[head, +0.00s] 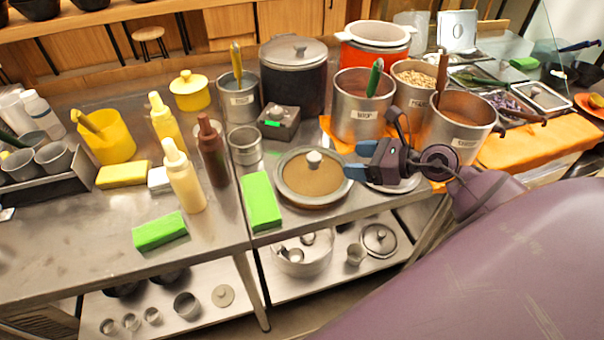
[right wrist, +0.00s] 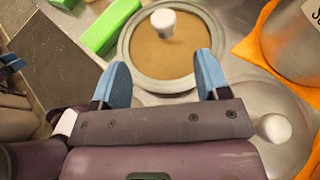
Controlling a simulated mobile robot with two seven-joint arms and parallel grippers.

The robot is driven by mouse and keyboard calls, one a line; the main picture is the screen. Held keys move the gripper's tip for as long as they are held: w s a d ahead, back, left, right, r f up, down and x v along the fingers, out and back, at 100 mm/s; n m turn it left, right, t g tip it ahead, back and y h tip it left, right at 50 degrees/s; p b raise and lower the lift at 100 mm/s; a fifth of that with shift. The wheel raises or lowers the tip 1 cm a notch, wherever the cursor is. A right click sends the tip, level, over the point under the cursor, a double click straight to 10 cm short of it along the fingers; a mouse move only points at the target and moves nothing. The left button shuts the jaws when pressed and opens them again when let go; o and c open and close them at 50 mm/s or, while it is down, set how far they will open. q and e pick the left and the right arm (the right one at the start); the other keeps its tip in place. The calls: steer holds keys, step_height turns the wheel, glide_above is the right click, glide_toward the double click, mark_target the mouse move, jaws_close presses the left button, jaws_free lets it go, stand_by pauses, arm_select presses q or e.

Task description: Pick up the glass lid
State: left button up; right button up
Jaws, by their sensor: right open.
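A round glass lid (head: 291,184) with a metal rim and a white knob lies on the steel counter, with brown showing through it. It also shows at the top of the right wrist view (right wrist: 140,52). A second lid with a white knob (right wrist: 272,128) lies to its right; in the head view my gripper partly hides it. My right gripper (head: 356,160) is open and empty. Its two blue fingertips (right wrist: 160,78) point at the near right edge of the brown-looking lid, and I cannot tell how high above it they are. My left gripper is not clearly seen.
A green block (head: 261,201) lies just left of the lid. A small scale (head: 279,122) and steel pot (head: 244,145) stand behind it. Large steel pots (head: 358,118) with handles stand behind and right of my gripper. The counter's front edge is close below the lid.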

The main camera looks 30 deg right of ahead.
mark_target(315, 156)
steer(key=x, duration=0.5)
steer(key=shift+w+a+f, duration=0.1)
steer(key=shift+w+f, duration=0.05)
steer(key=shift+w, duration=0.15)
steer(key=shift+x, duration=2.55)
steer(key=shift+w, duration=0.1)
steer(key=shift+c, duration=0.2)
jaws_close()
